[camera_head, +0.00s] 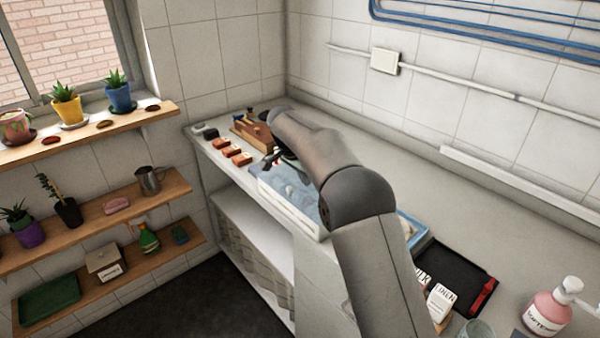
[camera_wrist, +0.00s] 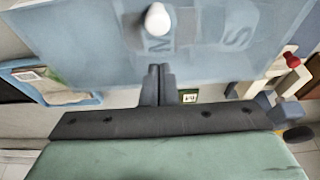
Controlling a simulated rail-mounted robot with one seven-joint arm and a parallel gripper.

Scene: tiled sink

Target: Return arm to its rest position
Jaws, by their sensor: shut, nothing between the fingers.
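My arm (camera_head: 315,150) reaches from the lower right over the counter toward its far left end. My gripper (camera_head: 274,158) is small and partly hidden by the arm in the head view. In the wrist view my gripper (camera_wrist: 159,72) shows two dark fingers side by side, shut and empty. They are over a pale blue surface (camera_wrist: 90,50) with the letters M and S on it. A white rounded thing (camera_wrist: 157,18) is just past the fingertips. I cannot tell whether the fingers touch anything.
A white and blue tray (camera_head: 290,205) lies under the arm. Orange-brown blocks (camera_head: 231,151) and a wooden rack (camera_head: 252,132) stand beyond it. A black tray (camera_head: 455,278) and a pink soap bottle (camera_head: 549,308) are at right. The counter's back right is clear.

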